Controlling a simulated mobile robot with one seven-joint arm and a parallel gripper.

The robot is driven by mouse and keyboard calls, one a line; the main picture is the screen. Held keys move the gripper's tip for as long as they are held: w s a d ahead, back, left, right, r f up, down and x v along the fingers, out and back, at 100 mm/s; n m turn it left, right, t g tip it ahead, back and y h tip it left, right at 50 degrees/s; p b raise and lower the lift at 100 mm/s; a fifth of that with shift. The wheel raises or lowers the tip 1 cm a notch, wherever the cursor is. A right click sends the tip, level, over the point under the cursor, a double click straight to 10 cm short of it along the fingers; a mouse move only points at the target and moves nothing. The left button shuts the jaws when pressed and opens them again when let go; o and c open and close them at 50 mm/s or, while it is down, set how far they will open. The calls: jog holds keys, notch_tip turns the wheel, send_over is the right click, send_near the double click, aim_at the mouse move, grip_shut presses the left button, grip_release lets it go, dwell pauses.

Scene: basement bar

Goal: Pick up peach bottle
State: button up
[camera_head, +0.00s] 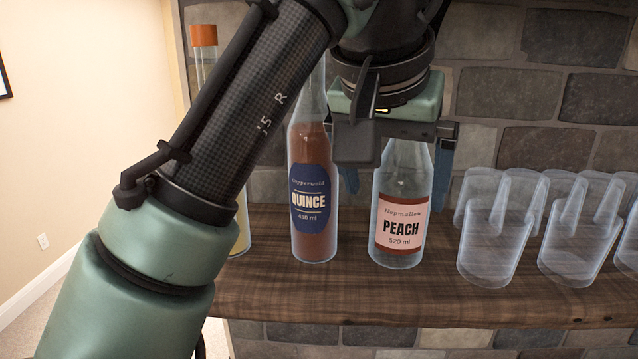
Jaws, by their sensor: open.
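The peach bottle (401,225) stands upright on the wooden shelf, clear with a pink and dark red label reading PEACH. My gripper (396,165) is over it, pointing down, with one blue finger on each side of the bottle's upper part. The jaws are open. The bottle's top is hidden behind the gripper body. I cannot tell whether either finger touches the glass.
A quince bottle (313,190) with a dark blue label stands close on the left. Another orange-capped bottle (204,36) is partly hidden behind my arm. Several clear cups (488,245) stand on the right of the wooden shelf (400,295). A stone wall (545,90) rises behind.

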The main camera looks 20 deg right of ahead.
aim_at(402, 156)
jog(key=w+d+p, duration=0.1)
jog(key=d, duration=0.1)
jog(key=w+d+p, duration=0.2)
jog(key=shift+w+f, duration=0.2)
jog(key=shift+w, duration=0.1)
jog(key=shift+f, duration=0.25)
jog(key=shift+a, duration=0.1)
jog(key=shift+c, duration=0.3)
grip_shut()
